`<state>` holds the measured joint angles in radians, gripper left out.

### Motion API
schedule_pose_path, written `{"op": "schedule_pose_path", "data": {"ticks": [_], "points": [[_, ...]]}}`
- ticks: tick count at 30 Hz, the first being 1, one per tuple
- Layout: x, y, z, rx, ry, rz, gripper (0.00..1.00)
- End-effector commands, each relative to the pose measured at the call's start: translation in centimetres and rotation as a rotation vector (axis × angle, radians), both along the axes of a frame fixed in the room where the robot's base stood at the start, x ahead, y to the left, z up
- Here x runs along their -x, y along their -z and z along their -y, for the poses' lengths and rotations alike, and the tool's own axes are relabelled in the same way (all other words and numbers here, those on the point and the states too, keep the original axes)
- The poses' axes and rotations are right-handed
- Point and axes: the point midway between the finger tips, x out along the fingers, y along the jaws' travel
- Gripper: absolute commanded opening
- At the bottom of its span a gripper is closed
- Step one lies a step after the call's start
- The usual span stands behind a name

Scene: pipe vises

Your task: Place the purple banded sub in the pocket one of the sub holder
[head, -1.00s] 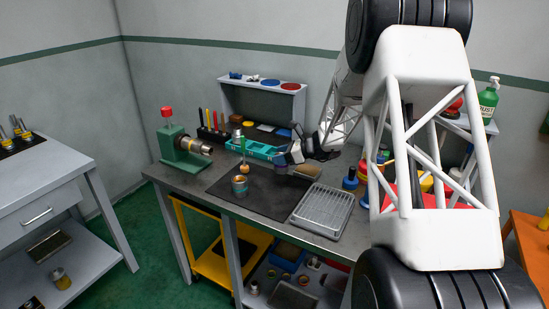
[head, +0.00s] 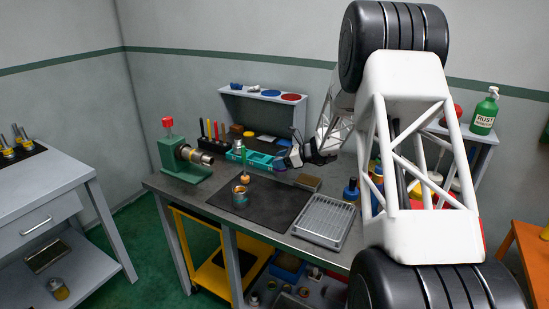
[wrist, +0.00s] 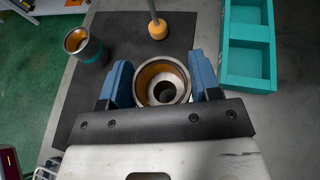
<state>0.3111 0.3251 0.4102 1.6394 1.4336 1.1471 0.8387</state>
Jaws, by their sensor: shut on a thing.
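My gripper (head: 283,163) is above the back part of the bench, close to a teal tray. In the wrist view, its two blue fingers (wrist: 165,80) are shut on a hollow metal sub (wrist: 163,78), seen end-on with a brassy inner wall. Its outer band is hidden from this view, so I cannot tell its colour. The teal tray (head: 262,160) has open rectangular compartments; in the wrist view it lies to the right of the held sub, apart from it (wrist: 226,60). I cannot tell which pocket is pocket one.
A teal-banded metal cup (head: 240,196) stands on the dark mat (head: 265,208), with an orange-tipped tool (head: 245,175) behind it. A green vise (head: 180,158) stands at the left of the bench.

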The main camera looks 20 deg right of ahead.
Motion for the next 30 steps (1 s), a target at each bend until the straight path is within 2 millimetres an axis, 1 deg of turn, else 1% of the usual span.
{"op": "schedule_pose_path", "data": {"ticks": [18,30], "points": [[-8.2,0.7,1.1,0.001,-0.001,0.002,0.25],[-13.1,1.3,1.7,0.000,0.000,0.000,0.25]]}}
